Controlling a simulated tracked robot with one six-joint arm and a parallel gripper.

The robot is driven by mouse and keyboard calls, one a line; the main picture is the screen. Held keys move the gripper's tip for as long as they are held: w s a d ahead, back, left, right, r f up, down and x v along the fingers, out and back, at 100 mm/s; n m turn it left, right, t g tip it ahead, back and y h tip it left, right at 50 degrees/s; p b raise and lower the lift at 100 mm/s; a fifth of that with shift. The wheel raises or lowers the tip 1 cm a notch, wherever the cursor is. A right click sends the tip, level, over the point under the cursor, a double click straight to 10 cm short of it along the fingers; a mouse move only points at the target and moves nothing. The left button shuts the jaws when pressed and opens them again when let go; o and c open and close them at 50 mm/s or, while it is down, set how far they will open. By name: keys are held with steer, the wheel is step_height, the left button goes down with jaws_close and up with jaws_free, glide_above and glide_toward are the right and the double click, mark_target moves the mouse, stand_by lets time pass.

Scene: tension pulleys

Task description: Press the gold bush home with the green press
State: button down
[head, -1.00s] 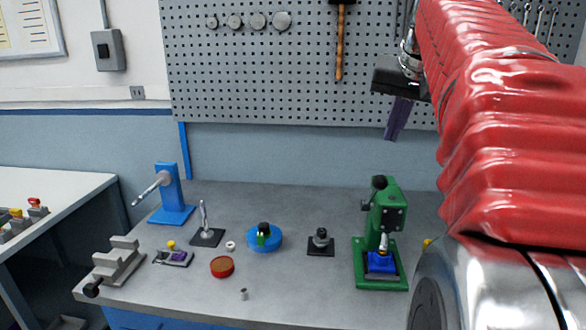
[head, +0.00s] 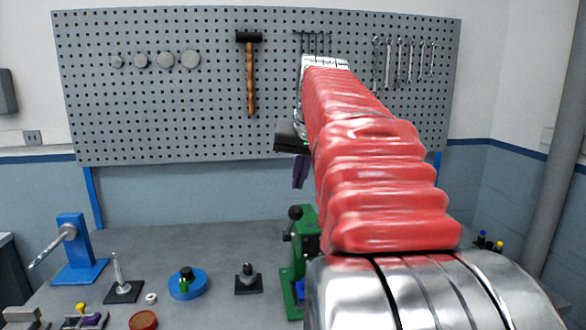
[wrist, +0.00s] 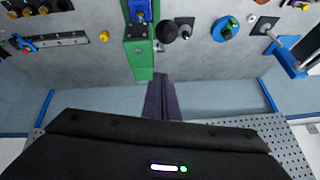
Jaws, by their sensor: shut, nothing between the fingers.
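The green press (head: 305,240) stands on the bench, partly hidden behind my arm in the head view. Its black lever knob (head: 295,212) points up. In the wrist view the press (wrist: 139,60) is at the top, with its knob (wrist: 166,31) beside it and a blue block (wrist: 140,11) at the picture's top edge. My gripper (head: 300,172) has purple fingers and hangs above the press, apart from it. In the wrist view the fingers (wrist: 161,95) are together and hold nothing. I cannot make out the gold bush in either view.
A black-based grey post (head: 248,277), a blue round holder (head: 188,284), a red round dish (head: 143,320) and a blue stand (head: 75,250) are on the bench left of the press. The pegboard (head: 180,120) with a hammer (head: 249,75) rises behind.

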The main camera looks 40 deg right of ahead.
mark_target(291, 226)
steer(key=shift+s+a+f, duration=0.1)
steer(key=shift+a+f, duration=0.15)
steer(key=shift+f, duration=0.7)
steer(key=shift+w+a+f, duration=0.1)
steer(key=shift+a+f, duration=0.1)
steer(key=shift+f, duration=0.8)
steer(key=shift+s+a+f, duration=0.1)
steer(key=shift+a+f, duration=0.15)
steer(key=shift+f, duration=0.7)
